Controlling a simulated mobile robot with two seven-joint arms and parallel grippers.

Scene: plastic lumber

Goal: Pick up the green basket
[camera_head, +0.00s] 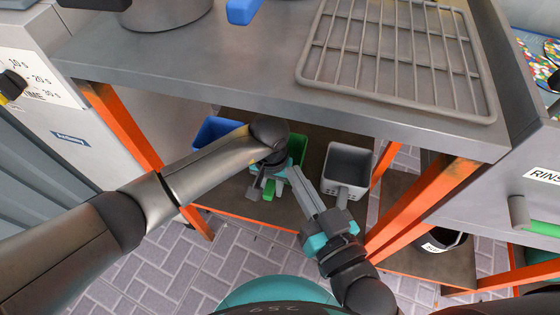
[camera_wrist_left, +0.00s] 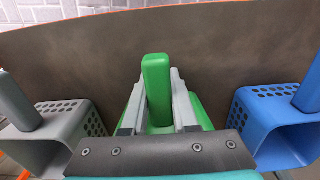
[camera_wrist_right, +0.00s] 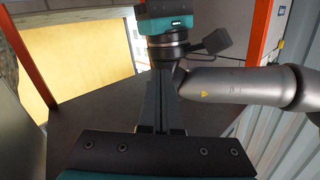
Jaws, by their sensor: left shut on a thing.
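The green basket (camera_head: 299,147) sits on the lower shelf under the metal table, partly hidden by my left arm in the head view. My left gripper (camera_head: 267,183) is over its front, and the left wrist view shows the two fingers on either side of the upright green handle (camera_wrist_left: 156,82), shut on it. The basket body (camera_wrist_left: 203,112) shows behind the fingers. My right gripper (camera_head: 299,178) is just right of the left one, its fingers together and nothing seen between them; they also show together in the right wrist view (camera_wrist_right: 162,85).
A blue basket (camera_head: 217,131) stands left of the green one and a grey basket (camera_head: 347,163) right of it. The table top (camera_head: 250,70) overhangs them, with a wire rack (camera_head: 400,50) on it. Orange legs (camera_head: 120,125) flank the shelf.

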